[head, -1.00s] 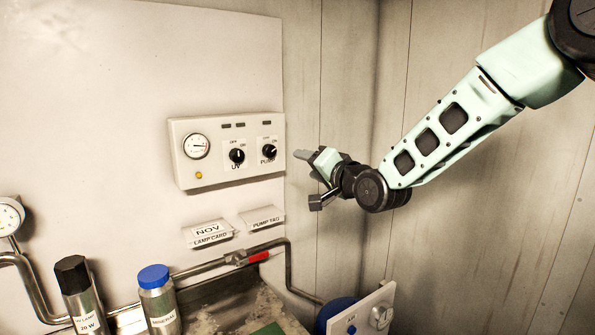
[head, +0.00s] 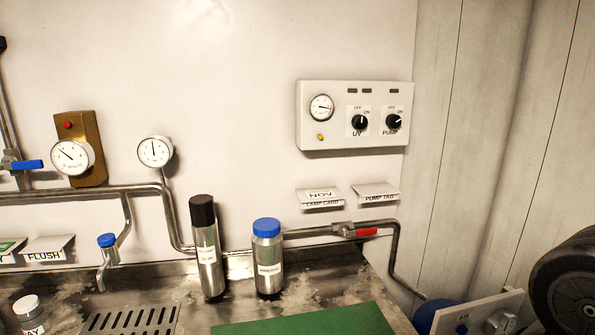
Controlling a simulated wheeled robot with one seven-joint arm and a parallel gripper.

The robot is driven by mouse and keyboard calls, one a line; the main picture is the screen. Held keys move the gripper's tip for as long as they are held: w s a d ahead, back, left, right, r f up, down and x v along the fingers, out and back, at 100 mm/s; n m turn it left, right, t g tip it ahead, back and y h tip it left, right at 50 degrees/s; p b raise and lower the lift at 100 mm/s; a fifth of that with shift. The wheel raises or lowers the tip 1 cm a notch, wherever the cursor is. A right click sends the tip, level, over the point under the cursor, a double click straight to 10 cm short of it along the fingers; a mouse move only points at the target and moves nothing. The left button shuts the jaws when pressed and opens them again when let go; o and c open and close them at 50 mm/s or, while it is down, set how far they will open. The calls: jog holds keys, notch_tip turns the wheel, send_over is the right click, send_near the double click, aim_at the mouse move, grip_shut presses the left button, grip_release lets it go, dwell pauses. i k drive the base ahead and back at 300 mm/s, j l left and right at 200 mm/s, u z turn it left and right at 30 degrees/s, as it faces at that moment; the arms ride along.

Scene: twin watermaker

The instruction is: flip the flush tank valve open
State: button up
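A valve with a blue lever (head: 28,164) sits on the upright pipe at the far left of the head view; its lever points right, across the pipe. A valve with a red lever (head: 366,232) sits on the pipe under the cards, its lever lying along the pipe. Neither valve carries a readable name, so I cannot tell which is the flush tank valve. A card reading FLUSH (head: 46,249) is on the wall at lower left.
A control box (head: 352,114) with two knobs is on the wall. A dark-capped bottle (head: 208,255) and a blue-capped bottle (head: 267,262) stand on the counter before the pipe. A small blue-topped tap (head: 107,245) and a green mat (head: 310,322) are near.

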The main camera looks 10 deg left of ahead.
aim_at(33, 164)
jog(key=k, duration=0.6)
jog(key=j+u, duration=0.1)
jog(key=u, duration=1.45)
jog(key=i+l+u, duration=0.1)
jog(key=i, duration=0.3)
jog(key=i+l+u, duration=0.15)
jog(key=i, duration=0.3)
jog(key=i+j+u, duration=0.1)
jog(key=i+j, duration=0.45)
